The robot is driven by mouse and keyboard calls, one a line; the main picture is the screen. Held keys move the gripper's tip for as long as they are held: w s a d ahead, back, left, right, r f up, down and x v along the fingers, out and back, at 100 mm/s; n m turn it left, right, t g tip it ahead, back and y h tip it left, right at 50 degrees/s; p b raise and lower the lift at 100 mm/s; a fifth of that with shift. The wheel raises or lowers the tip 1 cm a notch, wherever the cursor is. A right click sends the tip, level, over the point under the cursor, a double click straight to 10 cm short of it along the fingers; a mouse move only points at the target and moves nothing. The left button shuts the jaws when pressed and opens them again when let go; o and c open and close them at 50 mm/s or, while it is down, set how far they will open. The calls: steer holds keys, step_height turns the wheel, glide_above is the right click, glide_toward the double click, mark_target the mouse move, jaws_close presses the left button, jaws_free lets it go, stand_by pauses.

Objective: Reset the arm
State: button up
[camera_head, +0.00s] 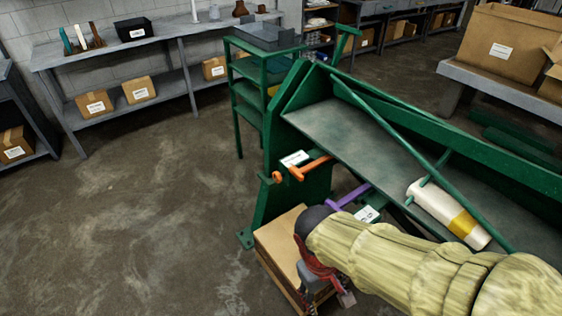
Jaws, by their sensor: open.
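My arm, in a pale yellow-green sleeve, reaches in from the lower right. My gripper (326,294) is at its end, red and grey, low in front of the green machine (292,183). I cannot tell whether the gripper touches the stack.
An orange handle (312,168) and a purple handle (348,196) stick out of the machine close to my arm. A white and yellow cylinder (440,208) lies on its bed. Shelves with boxes (139,90) line the back wall. The floor at left (150,210) is clear.

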steer(key=d+r+m+t+p, duration=0.1)
steer(key=d+r+m+t, duration=0.1)
steer(key=r, duration=0.7)
steer(key=d+r+m+t+y+p, duration=0.1)
steer(key=d+r+m+t, duration=0.2)
steer(key=d+r, duration=0.3)
step_height(320, 180, up, 3)
steer(key=shift+d+r+m+t+y+p, duration=0.2)
steer(key=shift+d+m+t+y+p, duration=0.1)
steer(key=shift+d+m+p, duration=0.1)
steer(key=shift+s, duration=0.1)
